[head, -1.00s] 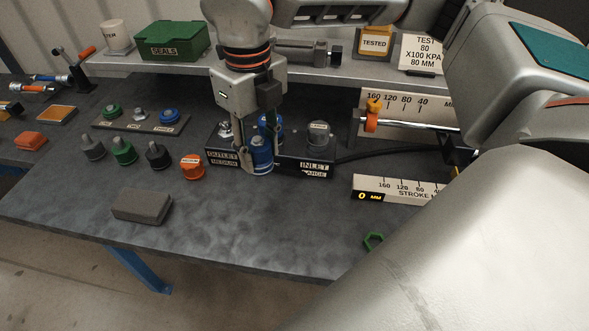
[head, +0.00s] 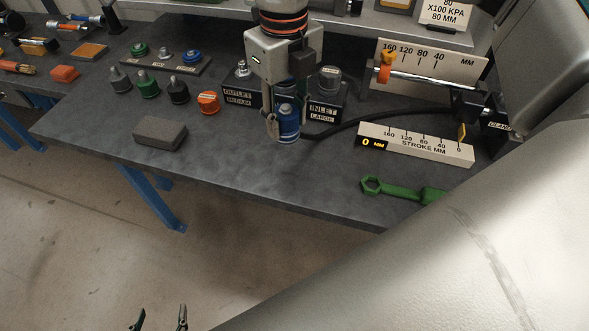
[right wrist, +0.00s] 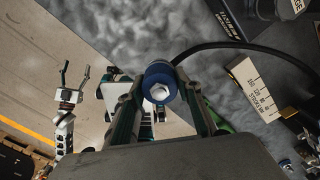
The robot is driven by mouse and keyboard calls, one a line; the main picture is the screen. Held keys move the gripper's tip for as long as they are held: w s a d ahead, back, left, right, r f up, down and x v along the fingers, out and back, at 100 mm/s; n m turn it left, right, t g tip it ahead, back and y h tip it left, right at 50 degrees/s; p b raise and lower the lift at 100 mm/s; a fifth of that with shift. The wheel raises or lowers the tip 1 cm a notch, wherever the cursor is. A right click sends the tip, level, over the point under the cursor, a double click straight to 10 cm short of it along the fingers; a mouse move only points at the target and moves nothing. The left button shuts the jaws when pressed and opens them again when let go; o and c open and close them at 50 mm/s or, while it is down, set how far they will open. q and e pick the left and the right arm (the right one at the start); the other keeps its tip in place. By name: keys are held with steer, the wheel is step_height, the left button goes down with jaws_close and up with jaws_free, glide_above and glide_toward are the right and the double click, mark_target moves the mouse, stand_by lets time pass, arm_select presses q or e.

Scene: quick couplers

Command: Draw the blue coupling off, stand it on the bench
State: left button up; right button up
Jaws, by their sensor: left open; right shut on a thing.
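The blue coupling (head: 287,122) is upright between the fingers of my right gripper (head: 284,132), which is shut on it. It is in front of the manifold block (head: 240,97) with the OUTLET and INLET plates. I cannot tell whether its base touches the bench (head: 225,165). In the right wrist view the coupling (right wrist: 152,74) shows its blue ring and a bright hexagonal metal centre between the fingers. My left gripper (head: 160,319) is open and empty, low in front of the bench. It also shows in the right wrist view (right wrist: 75,75).
A grey block (head: 160,135) and an orange cap (head: 208,102) lie to the left. A stroke scale (head: 425,147) and a green wrench (head: 400,190) are at the right. Bare bench lies in front of the coupling.

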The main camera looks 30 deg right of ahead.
arm_select(q)
steer(key=shift+s, duration=0.2)
arm_select(e)
steer(key=shift+s+f, duration=0.1)
steer(key=shift+s, duration=0.15)
arm_select(q)
steer(key=shift+w+r, duration=0.1)
arm_select(e)
steer(key=shift+f, duration=0.1)
steer(key=shift+f+b, duration=0.5)
steer(key=shift+f, duration=0.35)
step_height(320, 180, down, 4)
steer(key=shift+r+b, duration=0.15)
steer(key=shift+b, duration=0.65)
steer(key=shift+f, duration=0.35)
steer(key=shift+f+b, duration=0.4)
steer(key=shift+f, duration=0.25)
arm_select(q)
steer(key=shift+w+a+f, duration=0.2)
steer(key=shift+a+f, duration=0.05)
steer(key=shift+f, duration=0.3)
steer(key=shift+w+a+f, duration=0.15)
steer(key=shift+a+f, duration=0.05)
steer(key=shift+f, duration=0.3)
steer(key=shift+s+d+f, duration=0.15)
steer(key=shift+s+f, duration=0.05)
steer(key=shift+s, duration=0.15)
